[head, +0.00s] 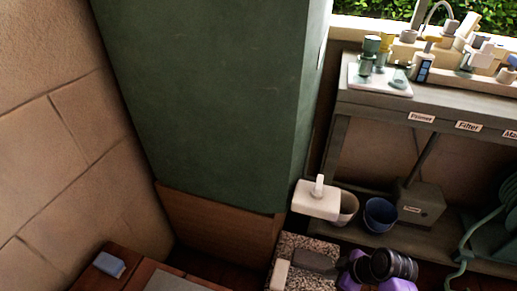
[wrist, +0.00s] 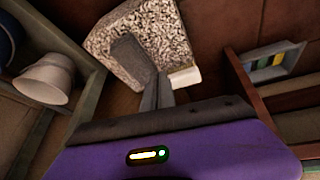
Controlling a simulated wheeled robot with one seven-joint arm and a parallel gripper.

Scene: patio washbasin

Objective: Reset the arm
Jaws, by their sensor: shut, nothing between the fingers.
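My gripper (head: 300,258) shows at the bottom of the head view as a dark grey pair of fingers, left of my purple and black wrist. It is shut and empty. In the wrist view the grey fingers (wrist: 130,48) stick out from my purple wrist housing, lying together with no gap showing. They appear over a speckled stone-like block (wrist: 150,28); I cannot tell if they touch it. The same block shows behind the fingers in the head view (head: 303,243).
A white box with a knob (head: 317,202) stands above the gripper, near a pale pot (head: 349,207) and a blue pot (head: 380,214) on a low shelf. A tall green cabinet (head: 205,100) blocks the back. A labelled counter (head: 385,104) is at right, a hose (head: 468,235) below.

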